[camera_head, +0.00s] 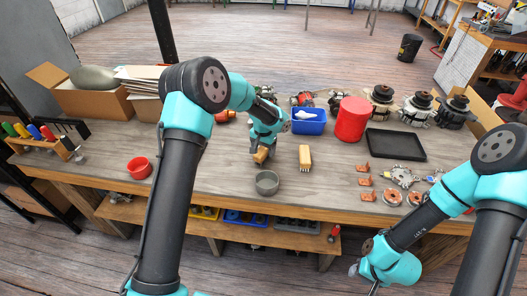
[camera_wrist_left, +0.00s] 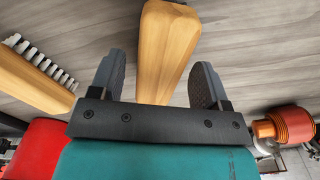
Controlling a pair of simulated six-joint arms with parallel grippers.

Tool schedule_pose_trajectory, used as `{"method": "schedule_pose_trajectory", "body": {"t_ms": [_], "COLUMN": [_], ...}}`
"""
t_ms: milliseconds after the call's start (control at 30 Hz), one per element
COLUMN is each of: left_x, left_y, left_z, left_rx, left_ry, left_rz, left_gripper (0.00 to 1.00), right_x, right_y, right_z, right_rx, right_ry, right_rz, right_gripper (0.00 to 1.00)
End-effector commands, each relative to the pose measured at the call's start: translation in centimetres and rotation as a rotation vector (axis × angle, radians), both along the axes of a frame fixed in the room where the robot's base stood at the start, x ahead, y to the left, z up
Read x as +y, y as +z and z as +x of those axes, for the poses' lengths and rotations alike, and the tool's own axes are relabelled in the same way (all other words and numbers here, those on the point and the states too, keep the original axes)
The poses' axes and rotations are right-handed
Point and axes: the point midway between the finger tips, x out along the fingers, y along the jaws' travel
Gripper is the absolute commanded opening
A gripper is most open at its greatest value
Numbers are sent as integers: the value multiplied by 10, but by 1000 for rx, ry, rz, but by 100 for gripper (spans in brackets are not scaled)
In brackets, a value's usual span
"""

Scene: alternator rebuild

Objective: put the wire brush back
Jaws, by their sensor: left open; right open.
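My left gripper (camera_head: 262,148) is low over the middle of the bench, pointing down. In the left wrist view its fingers (camera_wrist_left: 160,85) are open on either side of a tapered wooden handle (camera_wrist_left: 165,50), with gaps visible; its other end is out of view. This wooden piece (camera_head: 262,156) also shows below the gripper in the head view. A wooden brush (camera_head: 305,157) with pale bristles lies just right of it; its bristles show in the left wrist view (camera_wrist_left: 40,62). I cannot tell which is the wire brush. My right gripper (camera_head: 362,272) is off the bench's front edge, holding nothing visible.
A grey cup (camera_head: 267,182) stands in front of the left gripper. A blue bin (camera_head: 309,122), red canister (camera_head: 351,119) and black tray (camera_head: 395,145) are behind and right. A red bowl (camera_head: 139,168) and a rack of coloured handles (camera_head: 42,138) are at left.

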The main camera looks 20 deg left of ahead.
Motion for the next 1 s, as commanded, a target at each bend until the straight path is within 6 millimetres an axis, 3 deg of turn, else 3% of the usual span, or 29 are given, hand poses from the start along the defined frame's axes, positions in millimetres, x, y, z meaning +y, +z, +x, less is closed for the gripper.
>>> {"method": "schedule_pose_trajectory", "body": {"t_ms": [533, 700, 1000], "left_x": [0, 0, 0], "left_y": [95, 106, 107], "left_z": [-1, -1, -1], "left_rx": [-2, 0, 0], "left_ry": [1, 0, 0], "left_rz": [-1, 0, 0], "left_gripper": [70, 70, 70], "right_x": [0, 0, 0], "right_y": [0, 0, 0], "right_z": [0, 0, 0], "right_rx": [0, 0, 0], "right_ry": [0, 0, 0], "right_rz": [0, 0, 0], "right_gripper": [43, 43, 43]}}
